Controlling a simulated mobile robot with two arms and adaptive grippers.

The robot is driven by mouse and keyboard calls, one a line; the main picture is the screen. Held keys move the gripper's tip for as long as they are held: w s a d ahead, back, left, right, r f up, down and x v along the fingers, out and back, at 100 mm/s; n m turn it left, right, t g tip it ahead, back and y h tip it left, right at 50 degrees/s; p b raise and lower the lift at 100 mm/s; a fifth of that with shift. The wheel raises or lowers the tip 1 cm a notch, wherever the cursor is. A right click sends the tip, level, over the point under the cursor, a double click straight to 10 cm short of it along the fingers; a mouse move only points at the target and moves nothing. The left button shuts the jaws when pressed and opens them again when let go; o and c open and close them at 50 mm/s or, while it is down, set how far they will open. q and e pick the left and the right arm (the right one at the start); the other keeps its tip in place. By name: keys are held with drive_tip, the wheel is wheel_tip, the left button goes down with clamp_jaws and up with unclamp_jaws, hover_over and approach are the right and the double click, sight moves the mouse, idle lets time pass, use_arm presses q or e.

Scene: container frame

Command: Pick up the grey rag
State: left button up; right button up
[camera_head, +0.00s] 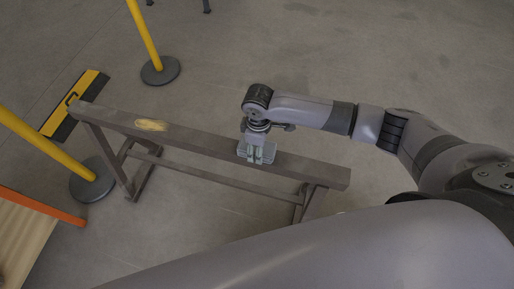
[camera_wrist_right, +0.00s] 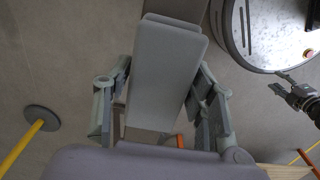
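The grey rag (camera_head: 243,149) lies folded on top of the dark sawhorse beam (camera_head: 200,141). It also shows in the right wrist view as a pale grey folded slab (camera_wrist_right: 165,75). My right gripper (camera_head: 257,152) is right over the rag, pointing down. In the right wrist view its fingers (camera_wrist_right: 160,115) stand apart on either side of the rag, with the rag between them; the gripper looks open. Whether the fingertips touch the rag or beam is hidden. My left gripper (camera_wrist_right: 279,82) shows small at the right of that view, its fingers apart and empty.
A yellow patch or item (camera_head: 151,125) is on the beam left of the rag. An orange-edged wooden surface (camera_head: 20,240) is at lower left.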

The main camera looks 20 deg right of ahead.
drive_tip(key=c, duration=0.7)
drive_tip(key=shift+r, duration=0.15)
wheel_tip(320, 180, up, 20)
drive_tip(key=shift+f+p, duration=0.1)
drive_tip(key=shift+p, duration=0.6)
